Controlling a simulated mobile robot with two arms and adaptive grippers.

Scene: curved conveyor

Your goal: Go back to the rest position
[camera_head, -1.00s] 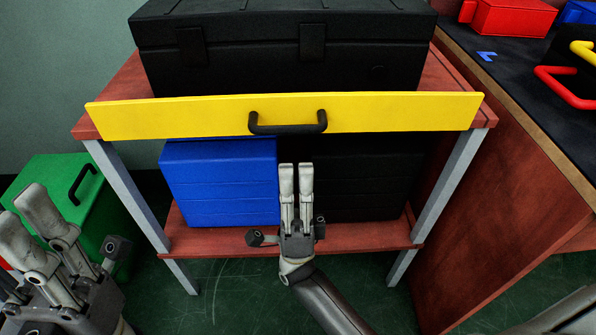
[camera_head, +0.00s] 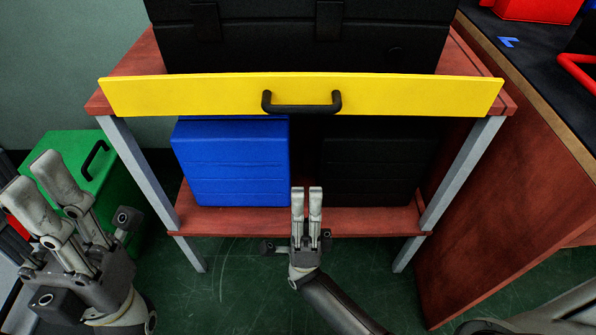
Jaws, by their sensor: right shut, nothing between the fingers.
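My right gripper (camera_head: 307,192) is in the middle of the view, below the yellow drawer front (camera_head: 220,97) and its black handle (camera_head: 301,106). Its two grey fingers are side by side and shut, with nothing between them. It is apart from the handle. My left gripper (camera_head: 46,182) is at the lower left, in front of a green case (camera_head: 97,167). Its two fingers point up with a gap between them, and no object shows there.
The red-brown table (camera_head: 135,62) bears a black case (camera_head: 300,38). A blue case (camera_head: 232,163) and another black case (camera_head: 378,167) stand on its lower shelf (camera_head: 240,221). A wooden bench (camera_head: 510,180) is at the right. Green floor (camera_head: 235,265) is open in front.

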